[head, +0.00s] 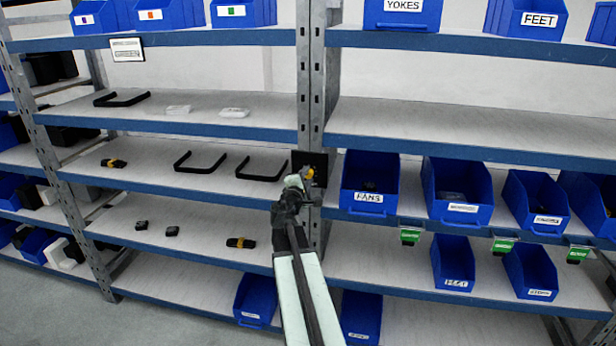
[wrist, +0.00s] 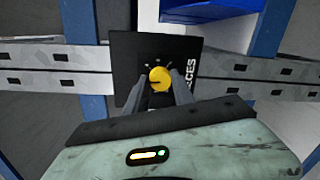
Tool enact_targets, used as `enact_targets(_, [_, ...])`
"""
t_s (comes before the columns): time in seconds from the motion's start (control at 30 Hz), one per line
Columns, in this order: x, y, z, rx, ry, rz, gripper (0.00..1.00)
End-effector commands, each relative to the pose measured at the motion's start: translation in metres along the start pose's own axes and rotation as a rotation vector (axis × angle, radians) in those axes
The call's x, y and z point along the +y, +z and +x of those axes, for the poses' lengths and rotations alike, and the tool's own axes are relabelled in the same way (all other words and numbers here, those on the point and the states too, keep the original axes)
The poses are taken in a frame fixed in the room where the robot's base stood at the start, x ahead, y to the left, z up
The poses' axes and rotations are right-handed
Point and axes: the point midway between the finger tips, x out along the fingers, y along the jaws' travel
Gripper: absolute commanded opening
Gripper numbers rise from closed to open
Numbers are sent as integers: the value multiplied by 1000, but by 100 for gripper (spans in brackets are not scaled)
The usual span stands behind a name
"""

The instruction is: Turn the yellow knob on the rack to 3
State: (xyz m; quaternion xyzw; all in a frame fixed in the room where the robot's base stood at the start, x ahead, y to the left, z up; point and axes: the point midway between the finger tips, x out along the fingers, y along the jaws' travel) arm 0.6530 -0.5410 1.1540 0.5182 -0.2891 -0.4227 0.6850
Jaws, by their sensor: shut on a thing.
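The yellow knob (wrist: 159,79) is round and sits on a black plate (wrist: 125,60) fixed to the metal rack upright. Light marks ring the knob, and white lettering ending in "CES" runs up the plate's right side. The mark numbers are too small to read. In the head view the knob (head: 309,172) shows partly behind my gripper (head: 303,177). In the wrist view my gripper (wrist: 160,86) has one finger on each side of the knob and is shut on it. The fingers cover the lower part of the plate.
A blue bin (head: 369,185) labelled "FANS" stands on the shelf just right of the plate. Black U-shaped brackets (head: 262,168) lie on the shelf to its left. The metal upright (head: 311,80) runs above the plate. Green tags (head: 411,237) hang from the right shelf edge.

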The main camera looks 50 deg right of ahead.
Motion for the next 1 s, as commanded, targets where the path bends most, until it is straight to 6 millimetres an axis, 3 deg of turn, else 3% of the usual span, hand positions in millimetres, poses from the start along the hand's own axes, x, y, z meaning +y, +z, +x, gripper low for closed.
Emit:
enact_targets(0.3, [-1,-1,-1,8,-6,96,0])
enact_targets(0.77, [-1,-1,-1,8,-6,106,0])
enact_targets(0.8, [-1,-1,-1,8,-6,106,41])
enact_targets(0.83, [-1,-1,-1,8,-6,106,49])
enact_targets(1.0, [-1,-1,-1,7,-6,104,51])
